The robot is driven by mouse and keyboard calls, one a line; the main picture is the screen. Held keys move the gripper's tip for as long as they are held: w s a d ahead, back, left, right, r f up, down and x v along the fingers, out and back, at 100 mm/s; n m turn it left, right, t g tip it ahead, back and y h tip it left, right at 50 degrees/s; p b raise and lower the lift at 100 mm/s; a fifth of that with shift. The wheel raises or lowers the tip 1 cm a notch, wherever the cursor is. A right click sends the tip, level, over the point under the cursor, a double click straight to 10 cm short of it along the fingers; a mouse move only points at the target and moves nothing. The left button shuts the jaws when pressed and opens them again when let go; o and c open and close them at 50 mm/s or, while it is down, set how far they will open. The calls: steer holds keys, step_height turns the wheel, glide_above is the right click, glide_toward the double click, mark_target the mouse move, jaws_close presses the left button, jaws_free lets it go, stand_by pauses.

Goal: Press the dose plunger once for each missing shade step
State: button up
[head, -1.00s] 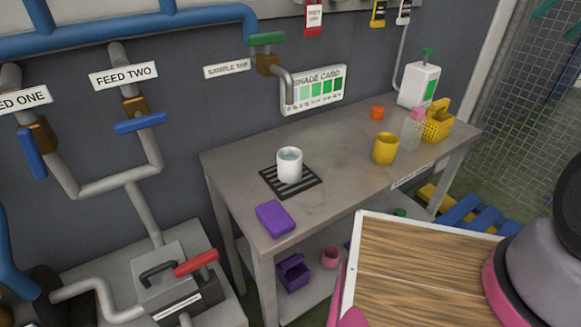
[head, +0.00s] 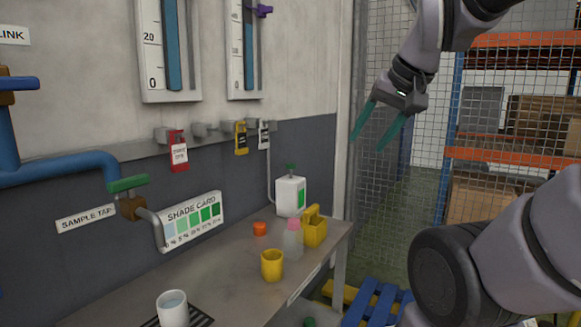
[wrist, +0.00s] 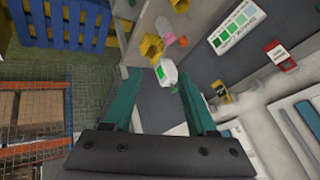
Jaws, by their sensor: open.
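The dose dispenser (head: 290,196) is a white bottle with a green patch and a green plunger (head: 291,168) on top. It stands at the far end of the bench against the wall and also shows in the wrist view (wrist: 167,73). The shade card (head: 192,222) on the wall has a row of pale to dark green swatches. A white cup (head: 172,308) with clear or pale liquid stands on a dark grate under the sample tap (head: 127,190). My gripper (head: 370,132) is open and empty, up in the air to the right of the dispenser, apart from it.
Tags hang from the wall ledge above. A wire mesh fence (head: 390,190) stands to the right.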

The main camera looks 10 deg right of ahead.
jaws_close()
stand_by(1.8)
